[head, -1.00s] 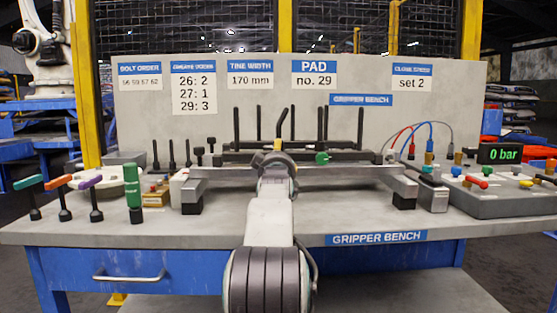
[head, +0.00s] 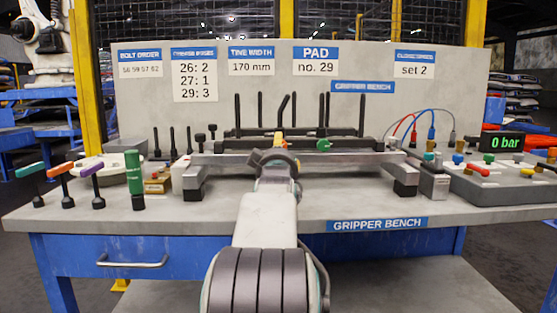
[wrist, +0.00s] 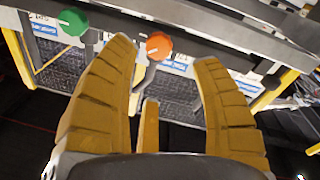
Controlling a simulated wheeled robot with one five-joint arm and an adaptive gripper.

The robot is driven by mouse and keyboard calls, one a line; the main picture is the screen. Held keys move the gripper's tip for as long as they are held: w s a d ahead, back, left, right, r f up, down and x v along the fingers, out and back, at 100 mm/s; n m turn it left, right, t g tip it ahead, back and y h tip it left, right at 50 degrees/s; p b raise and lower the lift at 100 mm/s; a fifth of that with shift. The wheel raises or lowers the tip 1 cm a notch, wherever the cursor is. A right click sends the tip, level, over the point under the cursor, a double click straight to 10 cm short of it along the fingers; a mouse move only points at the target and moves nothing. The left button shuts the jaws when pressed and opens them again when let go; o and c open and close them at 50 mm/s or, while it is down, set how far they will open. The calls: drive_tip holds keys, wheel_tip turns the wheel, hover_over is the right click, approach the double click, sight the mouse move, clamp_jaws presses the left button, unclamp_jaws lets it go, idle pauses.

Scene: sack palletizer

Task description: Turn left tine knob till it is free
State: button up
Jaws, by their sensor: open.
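The gripper frame (head: 300,159) lies across the bench with several upright black tines. An orange knob (wrist: 159,45) shows in the wrist view between my fingertips, a little beyond them. I cannot tell whether either finger touches it. A green knob (wrist: 72,21) is outside my fingers, at upper left there; in the head view the green knob (head: 323,145) is right of my gripper. In the head view my wrist largely hides the orange knob.
Upright handles with coloured grips, including a green one (head: 134,178), stand at the bench's left. A valve panel (head: 500,184) with a 0 bar display (head: 502,143) stands at right. A grey sign board (head: 140,100) stands behind. The front bench top is mostly clear.

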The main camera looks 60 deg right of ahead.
drive_tip(key=shift+v, duration=1.85)
